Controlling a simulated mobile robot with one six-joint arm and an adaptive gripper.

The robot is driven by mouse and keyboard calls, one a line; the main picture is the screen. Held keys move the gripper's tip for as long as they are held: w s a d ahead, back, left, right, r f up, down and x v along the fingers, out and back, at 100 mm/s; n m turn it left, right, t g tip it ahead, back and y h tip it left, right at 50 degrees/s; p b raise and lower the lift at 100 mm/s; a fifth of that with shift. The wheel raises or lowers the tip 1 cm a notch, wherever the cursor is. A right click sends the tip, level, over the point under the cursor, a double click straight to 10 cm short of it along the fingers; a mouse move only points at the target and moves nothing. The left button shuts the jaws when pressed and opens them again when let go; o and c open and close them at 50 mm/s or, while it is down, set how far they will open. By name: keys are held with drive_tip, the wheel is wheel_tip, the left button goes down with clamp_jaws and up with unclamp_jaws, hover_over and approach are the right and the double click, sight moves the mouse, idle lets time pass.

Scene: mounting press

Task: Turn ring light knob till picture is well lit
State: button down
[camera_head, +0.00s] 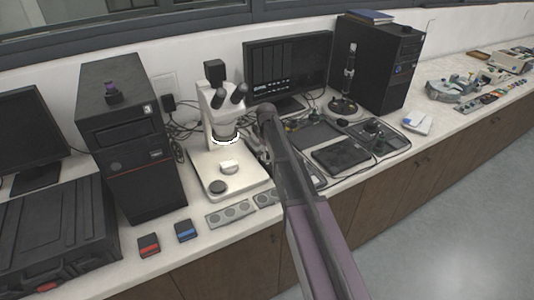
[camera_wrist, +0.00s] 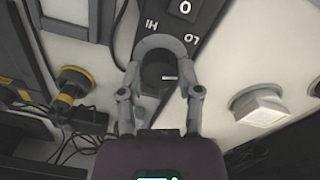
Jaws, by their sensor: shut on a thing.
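In the wrist view, my gripper (camera_wrist: 162,48) is shut on a dark round knob (camera_wrist: 157,77) with a short white index line. HI and LO are printed on the dark panel (camera_wrist: 178,28) beside it, and a 0 shows above. In the head view, the white stereo microscope (camera_head: 211,115) stands on the bench with a bright ring light (camera_head: 226,141) below its head. The monitor (camera_head: 290,75) behind it shows a dark picture with faint vertical bands. My forearm covers the knob in the head view.
A black computer tower (camera_head: 130,140) stands left of the microscope, another (camera_head: 380,65) right of the monitor. A black case (camera_head: 55,235) lies at the left. Red (camera_head: 148,245) and blue (camera_head: 185,231) small boxes lie by the front edge. Flat dark pads (camera_head: 340,156) lie right of my arm.

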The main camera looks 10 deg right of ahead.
drive_tip(key=shift+m, duration=0.4)
drive_tip(key=m, duration=1)
drive_tip(key=shift+m, duration=0.3)
drive_tip(key=shift+c, duration=1.4)
unclamp_jaws()
